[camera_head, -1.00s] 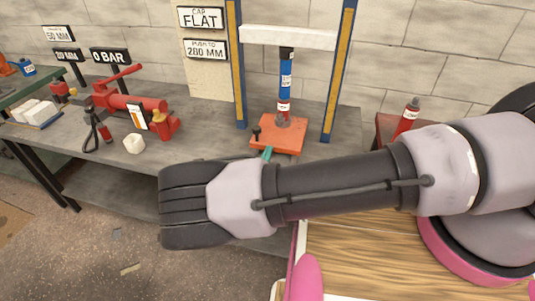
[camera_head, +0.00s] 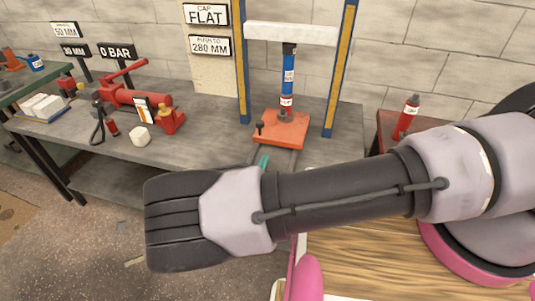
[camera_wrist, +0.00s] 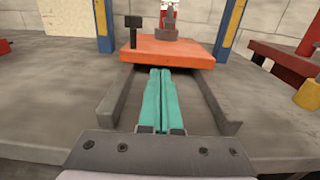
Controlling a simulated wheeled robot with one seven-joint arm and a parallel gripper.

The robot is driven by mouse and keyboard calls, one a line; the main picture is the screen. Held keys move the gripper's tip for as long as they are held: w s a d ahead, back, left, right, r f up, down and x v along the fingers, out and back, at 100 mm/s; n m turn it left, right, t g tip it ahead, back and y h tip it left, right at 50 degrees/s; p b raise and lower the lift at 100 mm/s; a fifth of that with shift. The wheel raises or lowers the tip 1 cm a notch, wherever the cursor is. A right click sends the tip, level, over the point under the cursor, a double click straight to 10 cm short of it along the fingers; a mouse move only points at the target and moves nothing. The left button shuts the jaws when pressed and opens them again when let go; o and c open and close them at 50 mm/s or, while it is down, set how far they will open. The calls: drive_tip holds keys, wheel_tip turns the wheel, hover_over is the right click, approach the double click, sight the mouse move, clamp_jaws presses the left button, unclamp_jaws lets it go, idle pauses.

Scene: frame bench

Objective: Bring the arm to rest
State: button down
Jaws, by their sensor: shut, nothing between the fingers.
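My arm stretches across the right and middle of the head view. My gripper (camera_wrist: 157,76) shows in the wrist view as two teal fingers side by side, shut and empty. The fingers point at the orange carriage (camera_wrist: 167,50) of the press, between two grey rails, and appear short of it; the exact gap cannot be told. In the head view only a bit of teal shows past my arm, below the orange carriage (camera_head: 281,128).
The blue and yellow press frame (camera_head: 339,70) holds a blue and red cylinder (camera_head: 288,75) upright on the carriage. A red pump (camera_head: 125,97) and a white block (camera_head: 140,136) lie on the grey bench (camera_head: 205,135). A red bottle (camera_head: 406,118) stands at right.

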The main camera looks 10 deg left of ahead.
drive_tip(key=s, duration=0.5)
drive_tip(key=shift+s+a, duration=0.15)
drive_tip(key=shift+a, duration=0.05)
drive_tip(key=w+d+r+m+g+h, duration=0.1)
drive_tip(key=w+d+r+m+g, duration=0.2)
drive_tip(key=d+r+m+g, duration=0.55)
drive_tip(key=w+d+r+m+g+h, duration=0.25)
drive_tip(key=w+d+r+m, duration=0.2)
drive_tip(key=r+m, duration=0.55)
drive_tip(key=w+d+r+m+g, duration=0.2)
drive_tip(key=d+r+m+g, duration=0.5)
drive_tip(key=r, duration=0.6)
drive_tip(key=s+d+r+m+t+y, duration=0.3)
drive_tip(key=s+d+r+m, duration=0.3)
drive_tip(key=d+r, duration=0.3)
drive_tip(key=s+d+r+m+t+y, duration=0.4)
drive_tip(key=d+r, duration=0.5)
drive_tip(key=r, duration=0.6)
drive_tip(key=s+m, duration=0.2)
drive_tip(key=m, duration=0.1)
drive_tip(key=shift+m, duration=0.35)
